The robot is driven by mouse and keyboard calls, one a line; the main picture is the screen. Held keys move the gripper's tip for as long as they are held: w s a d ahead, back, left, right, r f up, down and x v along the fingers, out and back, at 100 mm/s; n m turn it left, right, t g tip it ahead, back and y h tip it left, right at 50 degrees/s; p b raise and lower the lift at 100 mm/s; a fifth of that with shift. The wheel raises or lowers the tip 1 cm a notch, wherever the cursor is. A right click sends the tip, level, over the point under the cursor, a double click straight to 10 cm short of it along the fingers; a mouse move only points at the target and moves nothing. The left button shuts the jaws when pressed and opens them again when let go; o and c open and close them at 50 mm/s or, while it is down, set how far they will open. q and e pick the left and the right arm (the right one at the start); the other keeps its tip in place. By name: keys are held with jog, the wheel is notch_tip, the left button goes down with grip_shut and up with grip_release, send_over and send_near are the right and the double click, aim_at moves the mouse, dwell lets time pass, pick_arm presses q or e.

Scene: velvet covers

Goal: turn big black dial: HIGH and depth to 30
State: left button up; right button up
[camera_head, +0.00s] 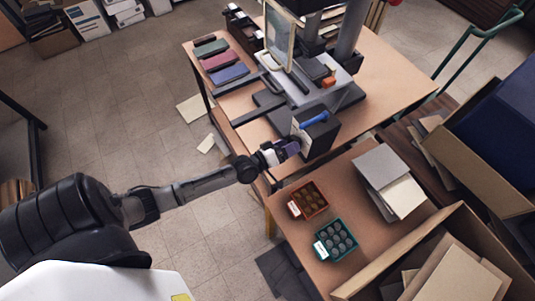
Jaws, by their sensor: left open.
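My left arm reaches in from the left, and its gripper (296,147) is at the near left side of a dark box (322,138) on the press machine (310,75). The left gripper is open; its fingertips are small and appear close to the box face, but I cannot tell whether they touch it. A blue handle (314,118) sticks out on top of the box. I cannot make out the big black dial, its HIGH mark or a depth scale; the gripper may cover part of that face. My right gripper is not in view.
An orange tray (297,212) and a green tray (318,257) of round pieces sit on the near table (281,230). Grey and cream boards (378,168) lie to their right. Green, red and blue covers (229,74) lie at the back left. Cardboard boxes (375,275) crowd the right.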

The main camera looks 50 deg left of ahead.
pick_arm(q)
jog(key=s+a+p, duration=0.1)
jog(key=s, duration=1)
jog(key=shift+s+a, duration=0.25)
jog(key=shift+d, duration=0.1)
jog(key=s+d+m+g, duration=0.1)
jog(key=d+m+g, duration=0.1)
jog(key=d, duration=0.2)
jog(key=s+d+m+g+h, duration=0.1)
jog(key=s+d+m+g, duration=0.1)
jog(key=d+m, duration=0.1)
jog(key=s+d+f+m+g+h, duration=0.1)
jog(key=d+m+g, duration=0.1)
jog(key=d+g, duration=0.1)
jog(key=shift+s+d, duration=0.35)
jog(key=shift+d, duration=0.55)
jog(key=s+r+m+g+y, duration=0.4)
jog(key=s+g, duration=0.3)
jog(key=s, duration=0.4)
notch_tip(320, 180, up, 36)
jog(key=p, duration=3.7)
notch_tip(320, 180, down, 40)
jog(key=b, duration=4)
jog(key=shift+a+r, duration=0.15)
jog(key=shift+a, duration=0.15)
